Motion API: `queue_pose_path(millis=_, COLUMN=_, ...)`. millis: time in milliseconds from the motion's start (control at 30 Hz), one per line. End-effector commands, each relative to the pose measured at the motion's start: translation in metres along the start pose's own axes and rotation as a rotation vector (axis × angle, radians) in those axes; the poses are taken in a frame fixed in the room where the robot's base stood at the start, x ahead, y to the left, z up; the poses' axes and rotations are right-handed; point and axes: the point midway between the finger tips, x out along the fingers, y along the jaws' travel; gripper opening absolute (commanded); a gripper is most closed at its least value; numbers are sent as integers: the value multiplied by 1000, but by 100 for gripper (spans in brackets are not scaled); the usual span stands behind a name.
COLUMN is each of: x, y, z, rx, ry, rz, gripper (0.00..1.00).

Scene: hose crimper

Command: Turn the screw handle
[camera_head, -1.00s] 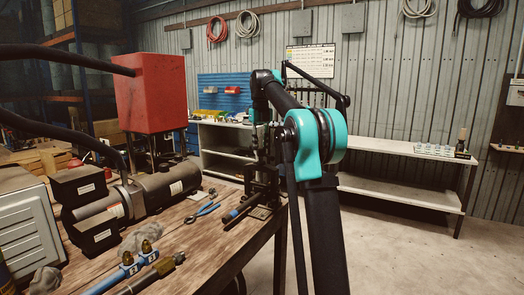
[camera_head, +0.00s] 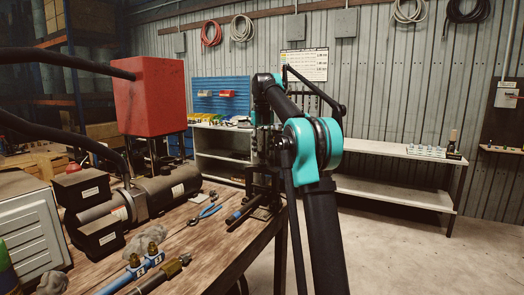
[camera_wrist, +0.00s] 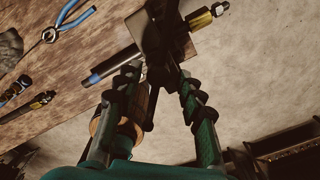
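The dark crimping tool stands at the near edge of the wooden bench in the head view (camera_head: 262,190). In the wrist view it (camera_wrist: 160,38) lies just beyond my fingertips, with a hose piece with a blue band (camera_wrist: 110,66) at its left and a brass fitting (camera_wrist: 200,20) at its right. A dark bar, possibly the screw handle (camera_wrist: 154,98), reaches between my fingers. My gripper (camera_wrist: 158,80) is open, its two fingers apart on either side of that bar. I cannot tell whether either finger touches it. In the head view my arm partly hides the tool.
Blue-handled pliers (camera_head: 208,211) lie on the bench (camera_head: 195,238) left of the tool. Blue fittings (camera_head: 134,272) lie nearer. A pump with a red tank (camera_head: 152,97) stands behind at left. Open floor and a low shelf (camera_head: 395,190) lie at right.

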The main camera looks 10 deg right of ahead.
Motion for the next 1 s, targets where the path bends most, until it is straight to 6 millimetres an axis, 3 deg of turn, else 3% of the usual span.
queue_pose_path(millis=367, x=-3, y=1, z=0, rx=-2, ry=1, rz=1, gripper=44)
queue_pose_path(millis=800, x=-56, y=0, z=1, rx=-1, ry=1, rz=1, gripper=44)
queue_pose_path(millis=1000, x=-69, y=0, z=1, rx=-1, ry=1, rz=1, gripper=44)
